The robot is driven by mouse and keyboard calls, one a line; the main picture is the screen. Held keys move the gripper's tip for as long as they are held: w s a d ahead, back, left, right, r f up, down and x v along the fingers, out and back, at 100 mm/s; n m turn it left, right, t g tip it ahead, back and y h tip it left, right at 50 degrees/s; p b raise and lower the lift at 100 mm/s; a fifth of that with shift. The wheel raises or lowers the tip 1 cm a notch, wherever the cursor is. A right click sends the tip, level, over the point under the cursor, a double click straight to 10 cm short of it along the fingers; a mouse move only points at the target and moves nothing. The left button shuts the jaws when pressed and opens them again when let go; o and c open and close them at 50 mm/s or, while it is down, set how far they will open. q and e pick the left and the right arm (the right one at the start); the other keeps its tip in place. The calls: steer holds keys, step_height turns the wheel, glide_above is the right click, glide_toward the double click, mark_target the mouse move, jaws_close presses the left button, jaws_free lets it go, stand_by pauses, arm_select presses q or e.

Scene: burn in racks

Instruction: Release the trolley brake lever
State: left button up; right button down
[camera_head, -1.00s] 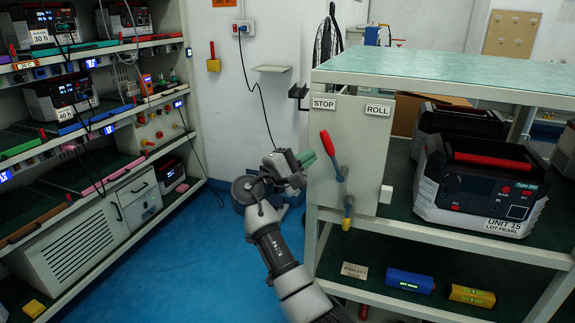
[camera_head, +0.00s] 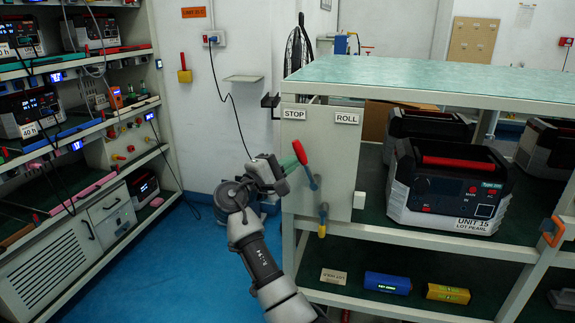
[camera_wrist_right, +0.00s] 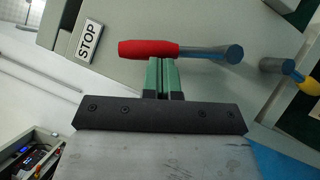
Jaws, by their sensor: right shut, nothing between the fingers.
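The brake lever (camera_head: 300,155), with a red grip and blue-grey shaft, is on the trolley's end panel. It leans up and left, toward the STOP label (camera_head: 294,113); the ROLL label (camera_head: 346,118) is to the right. My right gripper (camera_head: 288,164) is shut and empty, its green fingertips right beside the red grip. In the right wrist view the closed fingertips (camera_wrist_right: 160,78) meet or nearly meet the red grip (camera_wrist_right: 148,49) near its shaft end; I cannot tell if they touch. My left gripper is not in view.
A yellow-tipped blue lever (camera_head: 322,220) hangs below on the panel (camera_head: 330,150). The trolley (camera_head: 420,80) carries a unit marked UNIT 15 (camera_head: 450,185) and small blocks below. A rack (camera_head: 100,150) stands left. Blue floor (camera_head: 180,250) is clear between them.

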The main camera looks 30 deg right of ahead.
steer(key=shift+s+d+r, duration=0.1)
arm_select(q)
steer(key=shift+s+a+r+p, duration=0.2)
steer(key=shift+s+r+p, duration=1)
steer(key=shift+p, duration=0.5)
arm_select(e)
steer(key=shift+s+d+r+m+g+y, duration=0.1)
steer(key=shift+s+d+r+m+y, duration=0.25)
steer(key=shift+s+d+m+y, duration=0.75)
steer(key=shift+s+d+r+m+g+y, duration=0.1)
steer(key=shift+s+d+r+m+y, duration=0.35)
steer(key=shift+m, duration=1.1)
steer(key=shift+s+d+r+m+g+y, duration=0.1)
steer(key=shift+s+d+r+m+y, duration=0.3)
steer(key=shift+s+m+y, duration=0.65)
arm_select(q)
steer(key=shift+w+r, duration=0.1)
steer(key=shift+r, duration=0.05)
arm_select(e)
steer(key=shift+w+d+f+m, duration=0.15)
steer(key=shift+f+m, duration=0.05)
steer(key=shift+m, duration=0.2)
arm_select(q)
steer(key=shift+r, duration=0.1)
arm_select(e)
steer(key=shift+r, duration=0.1)
